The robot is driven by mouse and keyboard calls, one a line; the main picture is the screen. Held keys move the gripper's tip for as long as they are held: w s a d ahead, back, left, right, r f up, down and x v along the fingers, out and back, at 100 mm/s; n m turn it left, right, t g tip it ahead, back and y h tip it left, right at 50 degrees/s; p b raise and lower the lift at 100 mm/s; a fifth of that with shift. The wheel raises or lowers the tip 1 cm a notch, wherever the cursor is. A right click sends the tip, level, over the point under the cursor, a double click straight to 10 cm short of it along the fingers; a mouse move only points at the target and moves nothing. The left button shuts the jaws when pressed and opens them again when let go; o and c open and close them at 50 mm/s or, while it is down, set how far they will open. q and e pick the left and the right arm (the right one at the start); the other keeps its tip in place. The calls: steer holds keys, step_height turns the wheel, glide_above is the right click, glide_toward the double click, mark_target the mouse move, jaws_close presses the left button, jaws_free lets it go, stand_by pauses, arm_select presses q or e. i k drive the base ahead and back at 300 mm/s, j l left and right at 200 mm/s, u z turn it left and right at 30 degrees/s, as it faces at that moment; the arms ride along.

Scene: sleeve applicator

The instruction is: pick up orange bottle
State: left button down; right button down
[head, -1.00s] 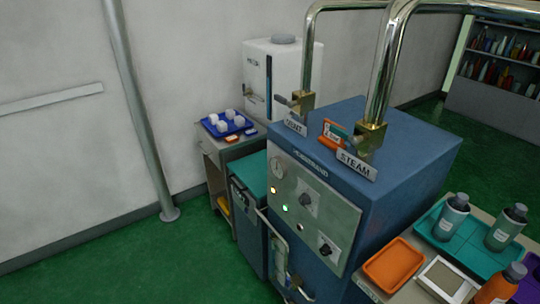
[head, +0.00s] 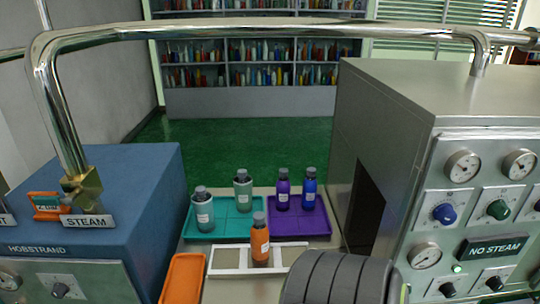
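The orange bottle (head: 260,243) with a grey cap and a white label stands upright at the white frame (head: 228,260) on the table between the two machines. Neither gripper's fingers show in the head view.
Two green bottles (head: 204,212) stand on a teal tray (head: 226,232). A purple bottle (head: 283,190) and a blue bottle (head: 309,190) stand on a purple tray (head: 300,224). An empty-looking orange tray (head: 183,279) lies front left. A blue boiler (head: 125,200) and a steel machine (head: 390,100) flank the table.

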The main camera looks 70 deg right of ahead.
mark_target(259, 232)
steer(key=z, duration=2)
steer(key=k+l+u, duration=0.1)
steer(key=k+u, duration=0.3)
steer(key=i+j, duration=0.25)
steer(key=i, duration=0.25)
